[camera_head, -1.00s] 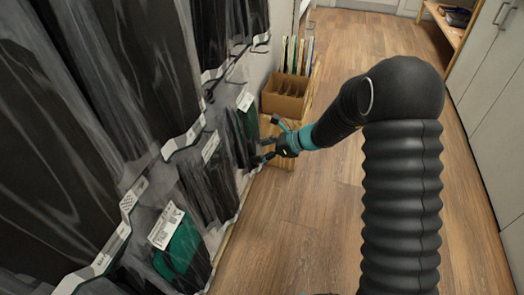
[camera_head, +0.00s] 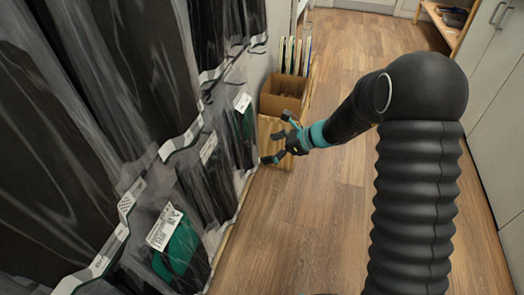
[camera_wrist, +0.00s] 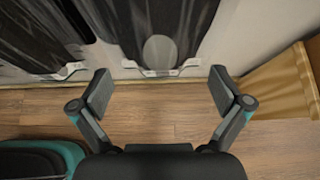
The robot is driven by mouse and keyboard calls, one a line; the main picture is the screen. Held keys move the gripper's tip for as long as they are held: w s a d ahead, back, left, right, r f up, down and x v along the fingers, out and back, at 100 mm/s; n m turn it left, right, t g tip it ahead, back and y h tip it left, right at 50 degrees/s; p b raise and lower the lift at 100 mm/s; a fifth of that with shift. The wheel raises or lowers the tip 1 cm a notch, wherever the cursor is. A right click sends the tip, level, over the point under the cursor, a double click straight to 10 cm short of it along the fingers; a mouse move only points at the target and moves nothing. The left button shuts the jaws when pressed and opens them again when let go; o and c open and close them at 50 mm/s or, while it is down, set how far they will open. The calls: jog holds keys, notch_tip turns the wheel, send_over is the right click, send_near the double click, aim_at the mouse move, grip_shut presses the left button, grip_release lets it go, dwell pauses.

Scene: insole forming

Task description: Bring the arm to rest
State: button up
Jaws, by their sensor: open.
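My gripper (camera_head: 276,140) is at the end of my black arm, in the middle of the head view. Beyond the fingers are the wood floor, the foot of the wall and the hanging bags.
Dark hanging bags (camera_head: 60,110) with white tags line the left wall. Pale cabinets (camera_head: 497,95) stand on the right. The wood floor (camera_head: 300,225) between is clear.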

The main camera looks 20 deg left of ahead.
jog(key=v, duration=0.8)
jog(key=s+d+f+n+g+h, duration=0.2)
jog(key=s+d+f+n+h, duration=0.15)
jog(key=s+d+n, duration=0.5)
jog(key=s+d+r+n+t+h, duration=0.3)
jog(key=s+d+r+n+h, duration=0.1)
jog(key=s+d+r, duration=0.3)
jog(key=s+d+r+n+t+h, duration=0.4)
jog(key=s+d+r+n, duration=0.2)
jog(key=s+r, duration=0.5)
jog(key=shift+s+d, duration=0.8)
jog(key=shift+s, duration=0.15)
dwell(0.5)
